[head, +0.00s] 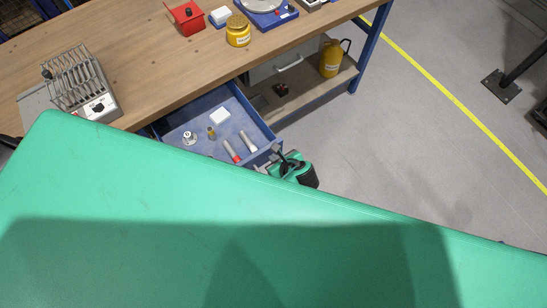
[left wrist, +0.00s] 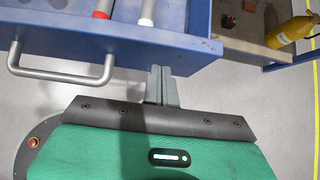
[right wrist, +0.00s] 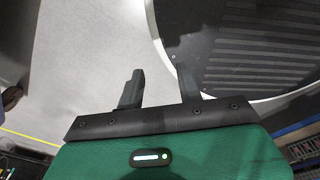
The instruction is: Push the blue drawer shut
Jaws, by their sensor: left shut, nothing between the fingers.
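The blue drawer (head: 262,122) is pulled out from under the wooden workbench, with its inside visible from above. In the left wrist view its blue front (left wrist: 120,45) spans the top, with a grey bar handle (left wrist: 60,75) at the left. My left gripper (head: 277,155) is at the drawer's front right corner; its fingers (left wrist: 162,72) are shut and empty, tips at the front's lower edge, right of the handle. I cannot tell if they touch. My right gripper (right wrist: 158,82) is open and empty over the floor, away from the drawer.
The workbench (head: 150,60) carries a metal rack (head: 78,80) and a yellow jar (head: 238,32). A yellow can (head: 330,60) stands on the lower shelf.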

